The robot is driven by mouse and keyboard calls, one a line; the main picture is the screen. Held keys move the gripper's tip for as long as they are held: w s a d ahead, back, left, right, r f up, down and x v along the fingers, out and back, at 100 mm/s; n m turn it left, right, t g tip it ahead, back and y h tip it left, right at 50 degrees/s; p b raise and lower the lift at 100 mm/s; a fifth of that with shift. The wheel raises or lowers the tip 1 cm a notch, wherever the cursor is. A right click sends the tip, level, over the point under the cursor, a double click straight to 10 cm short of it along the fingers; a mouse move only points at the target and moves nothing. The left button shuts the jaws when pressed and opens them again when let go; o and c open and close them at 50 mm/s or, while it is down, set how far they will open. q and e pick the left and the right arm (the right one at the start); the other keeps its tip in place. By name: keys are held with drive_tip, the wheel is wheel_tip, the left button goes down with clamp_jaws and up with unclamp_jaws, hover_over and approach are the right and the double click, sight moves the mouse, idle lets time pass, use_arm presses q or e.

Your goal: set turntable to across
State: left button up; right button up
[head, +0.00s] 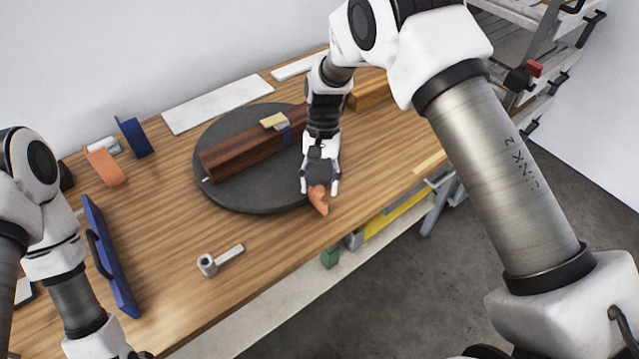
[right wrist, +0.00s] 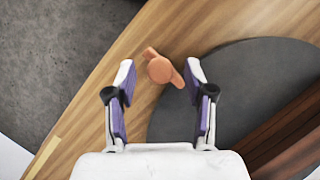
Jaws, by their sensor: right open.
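The turntable (head: 255,197) is a dark round disc on the wooden bench; part of it also shows in the right wrist view (right wrist: 235,85). A long brown wooden beam (head: 240,152) lies on it, running from lower left to upper right. An orange handle (head: 318,203) sits at the disc's near right rim. My right gripper (head: 320,188) is open above the handle. In the right wrist view, the handle's round knob (right wrist: 160,70) lies between the two separated fingertips, with no clear contact. My left arm enters at the left; its gripper is out of frame.
A blue panel with a dark handle (head: 112,255) stands on the bench at left. A grey cylinder with a bar (head: 208,264) lies near the front edge. Orange (head: 104,167) and blue (head: 133,138) brackets and a white plate (head: 218,104) are behind. Shelving stands at right.

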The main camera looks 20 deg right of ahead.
drive_tip(key=c, duration=1)
clamp_jaws()
drive_tip(key=shift+d, duration=0.15)
